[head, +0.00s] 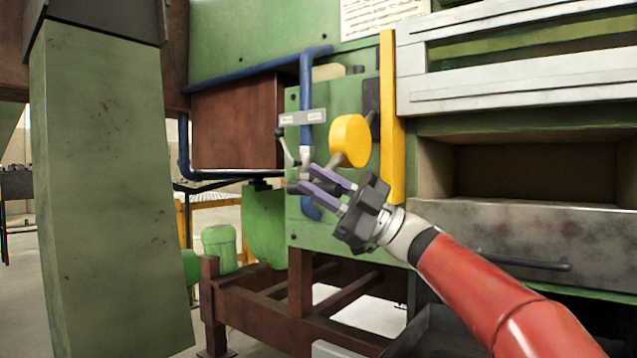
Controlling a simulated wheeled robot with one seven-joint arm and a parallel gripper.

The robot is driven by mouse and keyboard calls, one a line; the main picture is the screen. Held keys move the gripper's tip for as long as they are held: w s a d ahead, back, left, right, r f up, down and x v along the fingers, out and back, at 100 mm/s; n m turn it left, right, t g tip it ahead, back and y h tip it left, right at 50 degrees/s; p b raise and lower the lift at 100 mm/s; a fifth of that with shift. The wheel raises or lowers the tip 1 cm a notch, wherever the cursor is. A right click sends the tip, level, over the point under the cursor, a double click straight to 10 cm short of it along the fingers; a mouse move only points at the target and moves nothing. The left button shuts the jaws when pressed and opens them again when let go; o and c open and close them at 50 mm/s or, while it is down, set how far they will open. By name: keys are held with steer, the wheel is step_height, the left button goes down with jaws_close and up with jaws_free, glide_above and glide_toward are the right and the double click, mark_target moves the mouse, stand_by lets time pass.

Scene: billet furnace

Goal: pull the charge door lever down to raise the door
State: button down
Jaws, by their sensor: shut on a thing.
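My gripper (309,179), with purple fingers, reaches in from the lower right to the green panel (335,230). It is shut on a dark grey rounded end of what looks like the charge door lever (294,187). The fingers hide part of the lever, and its pivot cannot be made out clearly. A pale label plate (303,117) sits above it. At the right, pale grey furnace door panels (520,85) stand above an open, dark-walled recess (540,170). I cannot tell which panel is the charge door.
A yellow round knob (350,140) and a yellow vertical bar (388,120) are close above my gripper. A green column (110,190) stands at left.

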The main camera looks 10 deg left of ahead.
steer(key=shift+w+a+f, duration=0.1)
steer(key=shift+f, duration=0.55)
steer(key=c, duration=1.5)
jaws_free()
steer(key=shift+o, duration=1.2)
steer(key=shift+r, duration=0.15)
steer(key=shift+r, duration=0.1)
steer(key=v, duration=0.7)
steer(key=shift+d+f, duration=0.2)
steer(key=shift+d, duration=0.15)
